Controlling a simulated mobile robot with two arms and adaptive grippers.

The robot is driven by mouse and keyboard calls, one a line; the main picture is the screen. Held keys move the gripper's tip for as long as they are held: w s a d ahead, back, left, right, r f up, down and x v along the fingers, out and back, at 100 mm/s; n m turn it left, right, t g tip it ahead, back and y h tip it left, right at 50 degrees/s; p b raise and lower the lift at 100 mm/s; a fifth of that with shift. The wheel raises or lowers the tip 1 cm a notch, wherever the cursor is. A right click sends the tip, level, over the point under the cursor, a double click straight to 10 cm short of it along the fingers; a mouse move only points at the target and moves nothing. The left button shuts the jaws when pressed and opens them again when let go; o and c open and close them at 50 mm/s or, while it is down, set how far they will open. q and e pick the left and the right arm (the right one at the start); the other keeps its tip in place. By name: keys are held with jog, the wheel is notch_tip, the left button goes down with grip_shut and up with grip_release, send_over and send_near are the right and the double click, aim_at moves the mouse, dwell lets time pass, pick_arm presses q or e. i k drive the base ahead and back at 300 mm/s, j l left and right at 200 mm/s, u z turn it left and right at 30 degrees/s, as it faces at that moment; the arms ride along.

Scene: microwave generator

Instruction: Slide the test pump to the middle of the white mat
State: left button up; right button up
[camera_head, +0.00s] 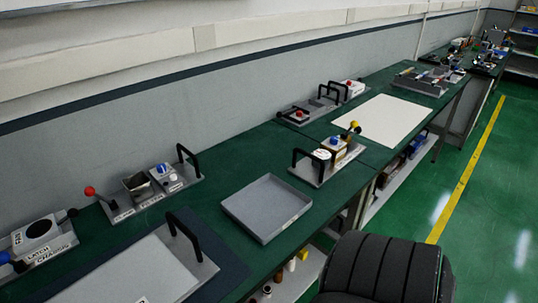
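The white mat (398,119) lies bare on the green bench top, right of the middle of the view. A grey unit with black handles (327,162), a round white-topped part, a blue knob and a yellow knob stands on the bench just in front of the mat, near its front edge. It looks like the test pump, but I cannot read any label on it. It appears beside the mat, not on it. Neither my left nor my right gripper is in view.
An empty grey tray (266,207) lies nearer. Labelled fixtures with a red knob (90,191) and a blue knob (162,168) stand along the wall. A low handled unit (298,116) stands behind the mat. More equipment (430,80) stands beyond it. Green floor runs right.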

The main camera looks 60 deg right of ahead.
aim_at(317, 168)
jog(key=z, duration=2.35)
jog(key=i+l, duration=0.1)
